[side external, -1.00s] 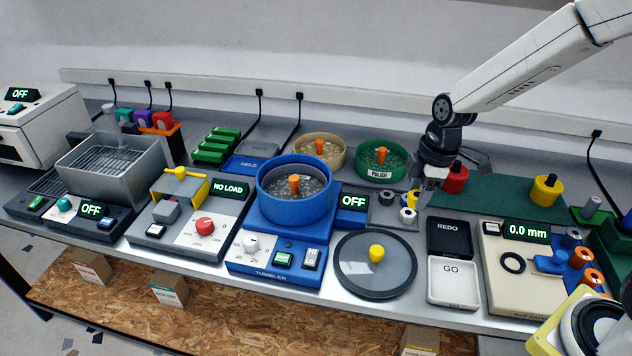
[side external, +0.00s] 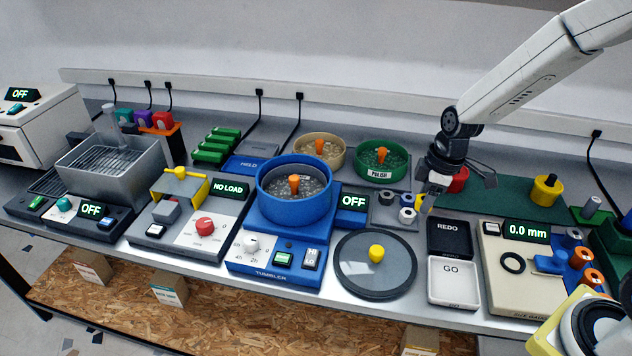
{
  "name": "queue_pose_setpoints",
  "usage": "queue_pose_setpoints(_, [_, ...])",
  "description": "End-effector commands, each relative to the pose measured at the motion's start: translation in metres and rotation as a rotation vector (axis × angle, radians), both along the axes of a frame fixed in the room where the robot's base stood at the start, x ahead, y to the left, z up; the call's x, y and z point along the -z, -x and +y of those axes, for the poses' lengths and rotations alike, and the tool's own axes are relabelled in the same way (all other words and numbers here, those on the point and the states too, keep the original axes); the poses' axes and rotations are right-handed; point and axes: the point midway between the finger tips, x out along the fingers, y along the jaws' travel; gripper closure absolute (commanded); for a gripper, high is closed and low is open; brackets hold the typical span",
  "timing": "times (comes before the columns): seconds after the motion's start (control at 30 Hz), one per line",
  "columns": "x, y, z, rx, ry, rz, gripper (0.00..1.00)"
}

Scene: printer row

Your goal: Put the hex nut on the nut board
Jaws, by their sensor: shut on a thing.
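My gripper (side external: 430,201) points down at the right of the small grey block with round pieces. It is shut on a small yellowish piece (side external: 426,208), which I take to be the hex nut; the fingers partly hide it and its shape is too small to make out. Just left of it are a blue-topped piece (side external: 407,199), a white ring-like piece (side external: 407,215) and a dark piece (side external: 387,198) on the grey block (side external: 382,217). I cannot tell for sure which thing is the nut board.
The black REDO tray (side external: 449,238) and white GO tray (side external: 453,281) stand in front of my gripper. The gauge (side external: 515,285) reads 0.0 mm at right. The blue tumbler (side external: 290,215) and a round dark lid (side external: 375,285) are to the left. The green mat (side external: 500,200) has bare room.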

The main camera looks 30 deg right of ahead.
Motion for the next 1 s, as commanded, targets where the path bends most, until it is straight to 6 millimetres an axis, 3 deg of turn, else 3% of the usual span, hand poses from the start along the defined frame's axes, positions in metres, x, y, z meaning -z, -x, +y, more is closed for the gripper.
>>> queue_pose_setpoints(0.43, [0.027, -0.057, -0.002, -0.001, 0.000, 0.001, 0.99])
queue_pose_setpoints(1.0, [0.076, -0.098, -0.004, -0.001, 0.000, 0.001, 0.99])
